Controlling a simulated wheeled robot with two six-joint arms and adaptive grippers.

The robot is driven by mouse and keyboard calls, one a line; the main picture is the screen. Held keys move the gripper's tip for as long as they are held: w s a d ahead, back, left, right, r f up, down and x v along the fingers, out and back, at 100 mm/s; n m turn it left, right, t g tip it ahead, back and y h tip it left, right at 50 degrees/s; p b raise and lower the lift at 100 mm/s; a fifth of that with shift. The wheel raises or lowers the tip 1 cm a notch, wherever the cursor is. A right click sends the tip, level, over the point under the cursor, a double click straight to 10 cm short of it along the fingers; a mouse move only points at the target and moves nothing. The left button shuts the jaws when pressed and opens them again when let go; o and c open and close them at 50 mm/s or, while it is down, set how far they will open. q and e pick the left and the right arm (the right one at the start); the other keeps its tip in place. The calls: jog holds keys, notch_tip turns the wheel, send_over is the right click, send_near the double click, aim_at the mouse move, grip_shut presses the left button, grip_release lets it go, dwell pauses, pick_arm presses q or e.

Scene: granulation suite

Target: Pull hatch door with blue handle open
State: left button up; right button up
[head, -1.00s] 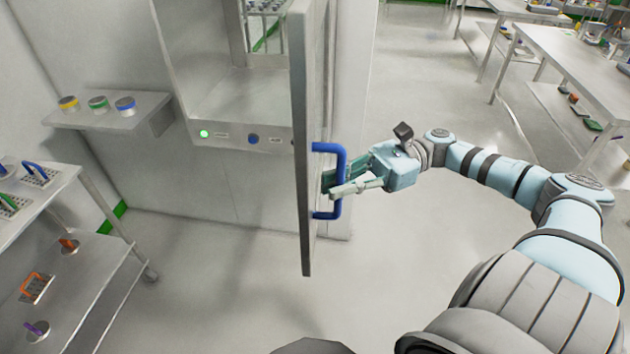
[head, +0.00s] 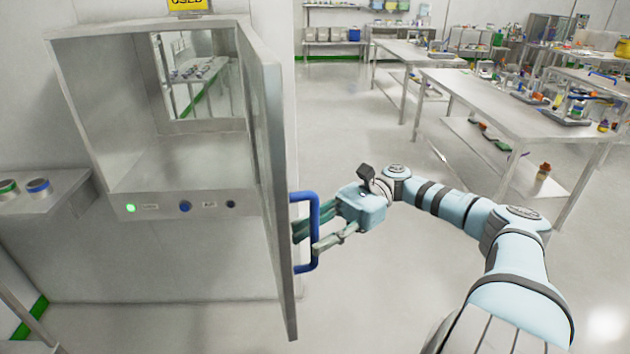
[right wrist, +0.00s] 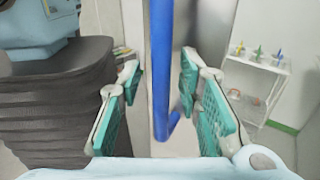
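The hatch door (head: 268,150) is a grey panel standing swung out from the wall hatch (head: 180,170), whose chamber is exposed. The blue handle (head: 316,232) is an upright bar on the door's right-hand face. My right gripper (head: 308,238) is at the handle, its fingers on either side of the bar. In the right wrist view, the blue handle (right wrist: 161,70) runs between the green-padded fingers, with a visible gap on each side, so the gripper (right wrist: 160,95) looks open around it. My left gripper is not in view.
A wall shelf (head: 45,200) with small round containers is left of the hatch. Steel tables (head: 500,105) with lab items stand at the right and back. The floor (head: 390,290) around the door and below my right arm is clear. A white rack (right wrist: 255,80) shows in the right wrist view.

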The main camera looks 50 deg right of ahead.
jog(key=shift+d, duration=0.1)
jog(key=shift+d+r, duration=0.1)
jog(key=shift+d, duration=0.25)
jog(key=d, duration=0.6)
jog(key=shift+s+d, duration=0.35)
jog(key=shift+s, duration=0.05)
